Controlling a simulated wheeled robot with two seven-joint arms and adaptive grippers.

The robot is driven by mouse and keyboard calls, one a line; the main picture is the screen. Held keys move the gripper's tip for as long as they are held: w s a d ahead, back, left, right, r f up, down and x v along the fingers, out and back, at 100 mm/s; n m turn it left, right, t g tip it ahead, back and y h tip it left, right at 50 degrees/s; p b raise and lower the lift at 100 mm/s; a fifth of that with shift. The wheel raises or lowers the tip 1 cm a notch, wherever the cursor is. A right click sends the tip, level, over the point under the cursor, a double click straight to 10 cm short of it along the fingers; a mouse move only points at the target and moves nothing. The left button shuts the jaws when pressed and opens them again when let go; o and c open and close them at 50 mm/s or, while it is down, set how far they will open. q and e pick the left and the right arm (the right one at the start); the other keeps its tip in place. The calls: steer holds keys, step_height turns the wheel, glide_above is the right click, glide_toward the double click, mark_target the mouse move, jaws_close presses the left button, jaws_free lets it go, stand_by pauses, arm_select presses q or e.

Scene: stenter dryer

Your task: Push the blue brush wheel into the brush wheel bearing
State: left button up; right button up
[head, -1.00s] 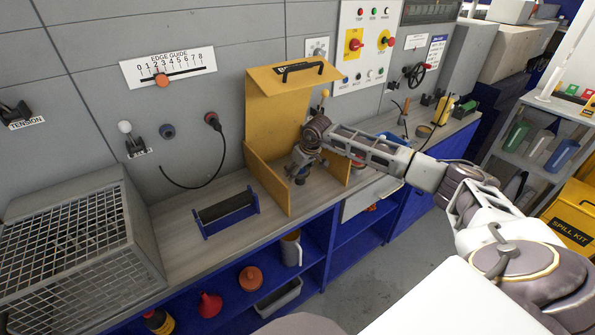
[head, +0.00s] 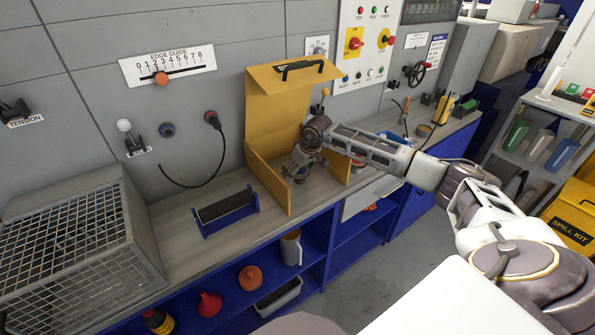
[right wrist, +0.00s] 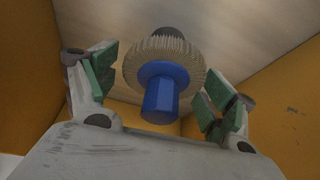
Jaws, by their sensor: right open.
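The blue brush wheel (right wrist: 160,80) shows in the right wrist view, a pale bristled ring with a blue collar and hub facing the camera. A dark cylinder (right wrist: 168,32) shows behind the ring; I cannot tell whether it is the brush wheel bearing or how deep the wheel sits. My right gripper (right wrist: 162,92) is open, with its green-padded fingers apart on either side of the wheel, not gripping it. In the head view my right gripper (head: 297,168) is inside the yellow housing (head: 272,185), where it hides the wheel. My left gripper is not in view.
The housing's yellow walls stand close on both sides of my right gripper, with its lid (head: 292,75) raised. A dark roller on a blue stand (head: 226,209) sits left on the grey counter (head: 180,255). A mesh guard (head: 70,245) is farther left.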

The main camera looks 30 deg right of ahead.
mark_target(306, 174)
steer(key=v, duration=1.1)
steer(key=shift+r, duration=0.3)
steer(key=shift+s+d, duration=0.1)
steer(key=shift+s+f, duration=0.1)
steer(key=shift+s, duration=0.05)
stand_by(0.6)
